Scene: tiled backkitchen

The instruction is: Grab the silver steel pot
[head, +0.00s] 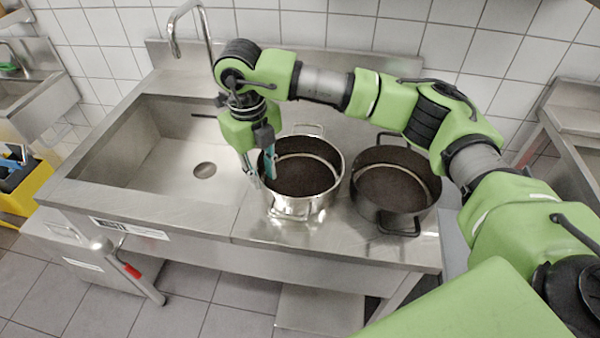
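The silver steel pot (328,192) stands upright on the steel counter, right of the sink basin. It has shiny walls, a dark inside and loop handles at its front and back. My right gripper (261,177) points down at the pot's left rim. Its fingers are apart, one outside the left wall and the other over the pot's inside. I see no clear contact with the wall. My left gripper is not in view.
A darker pot (395,188) stands close to the right of the silver one. The sink basin (180,160) is empty, with a tap (190,25) behind it. A tiled wall is at the back. A yellow bin (25,187) is at the left.

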